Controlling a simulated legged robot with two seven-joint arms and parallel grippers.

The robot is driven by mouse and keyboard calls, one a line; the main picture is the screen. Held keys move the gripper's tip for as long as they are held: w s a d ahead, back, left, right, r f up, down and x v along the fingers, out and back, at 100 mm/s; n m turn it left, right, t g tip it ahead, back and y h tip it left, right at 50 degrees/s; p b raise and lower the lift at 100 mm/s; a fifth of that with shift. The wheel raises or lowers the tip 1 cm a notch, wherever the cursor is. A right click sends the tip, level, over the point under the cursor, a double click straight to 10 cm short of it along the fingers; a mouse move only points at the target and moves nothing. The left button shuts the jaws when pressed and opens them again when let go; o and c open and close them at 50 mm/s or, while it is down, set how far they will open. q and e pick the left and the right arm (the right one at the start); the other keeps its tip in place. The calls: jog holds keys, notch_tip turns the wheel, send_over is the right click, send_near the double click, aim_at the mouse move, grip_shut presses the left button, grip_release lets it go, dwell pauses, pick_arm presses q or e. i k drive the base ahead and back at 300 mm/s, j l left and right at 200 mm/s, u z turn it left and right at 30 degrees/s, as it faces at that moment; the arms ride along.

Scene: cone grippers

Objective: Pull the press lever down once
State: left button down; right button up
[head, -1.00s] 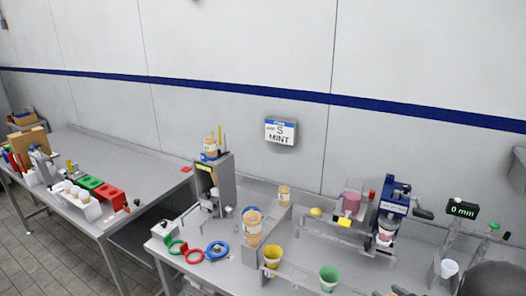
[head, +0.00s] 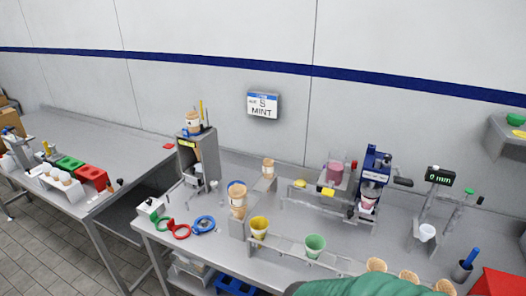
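The blue press (head: 375,167) stands on the back right part of the near counter. A dark lever handle (head: 403,182) sticks out from its right side, roughly level. A cup with pink contents (head: 368,199) sits under the press head. Neither of my grippers can be made out in the head view.
Left of the press is a clear container with pink contents (head: 335,173). A yellow cup (head: 259,228) and a green cup (head: 315,245) stand in a front rail. A display (head: 439,176) reading 0 mm is on the right.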

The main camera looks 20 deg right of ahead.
aim_at(399, 180)
jog(key=z, duration=1.6)
